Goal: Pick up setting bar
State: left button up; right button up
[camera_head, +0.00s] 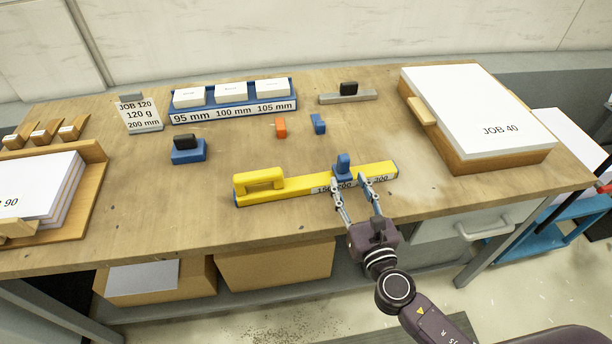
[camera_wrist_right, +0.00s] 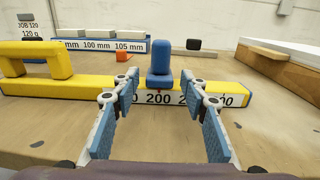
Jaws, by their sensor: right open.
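The yellow setting bar (camera_head: 300,190) lies on the table near its front edge. It has a yellow handle at its left end and a white scale strip on its front, with 200 readable. A blue slider (camera_head: 343,166) stands upright on the bar; it also shows in the right wrist view (camera_wrist_right: 160,62). My right gripper (camera_head: 349,182) is open and empty, its fingertips at the front of the bar, one on each side of the slider. In the right wrist view, the slider appears between the fingers; contact cannot be told. My left gripper is not in view.
Behind the bar are small orange (camera_head: 281,127) and blue (camera_head: 318,124) blocks, a grey bar with black knob (camera_head: 347,96), and a blue rack (camera_head: 234,119). A paper stack marked JOB 40 (camera_head: 480,110) stands at right. Bare tabletop surrounds the yellow bar.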

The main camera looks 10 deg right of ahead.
aim_at(345, 171)
jog(key=w, duration=0.1)
jog(key=w+r+p, duration=0.1)
jog(key=w, duration=0.1)
jog(key=shift+w+a, duration=0.1)
jog(key=shift+w+a+f+p, duration=0.1)
jog(key=shift+w+f+p, duration=0.1)
jog(key=shift+w, duration=0.45)
jog(key=shift+w+a+f+p, duration=0.1)
jog(key=shift+w+p, duration=0.05)
jog(key=shift+w, duration=0.45)
jog(key=shift+r, duration=0.1)
jog(key=c, duration=1.1)
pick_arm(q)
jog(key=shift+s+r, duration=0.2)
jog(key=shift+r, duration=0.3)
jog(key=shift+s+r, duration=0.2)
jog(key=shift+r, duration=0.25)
pick_arm(e)
jog(key=shift+r, duration=0.15)
grip_shut()
